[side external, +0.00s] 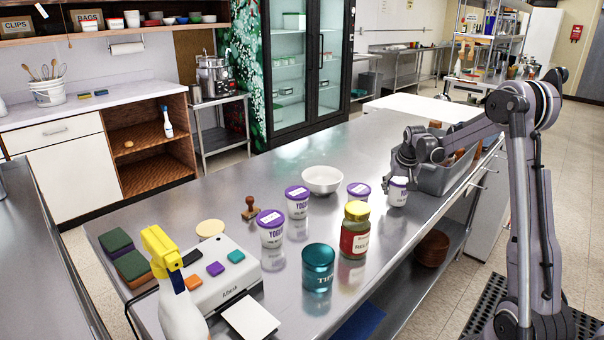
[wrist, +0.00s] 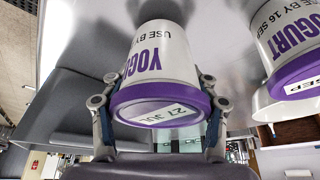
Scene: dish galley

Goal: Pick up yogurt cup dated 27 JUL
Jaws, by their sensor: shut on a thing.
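In the wrist view, a white yogurt cup (wrist: 160,62) with a purple-rimmed lid marked 27 JUL sits between the two fingers of my gripper (wrist: 160,100). The fingers are shut on its sides near the lid. In the side view the same cup (side external: 398,192) is under my gripper (side external: 400,176), beside the grey bin. I cannot tell whether its base touches the counter. Another yogurt cup (wrist: 287,45), with USE BY 16 SEP on its side, is close by at right in the wrist view. More yogurt cups (side external: 358,190) (side external: 297,203) (side external: 271,229) stand on the counter.
A grey bin (side external: 432,180) stands close behind my gripper. A yellow-lidded jar (side external: 354,232), a teal tin (side external: 318,270) and a white bowl (side external: 322,180) share the steel counter (side external: 345,145). A stamp (side external: 250,208), label device (side external: 220,270) and spray bottle (side external: 178,300) are toward the near left.

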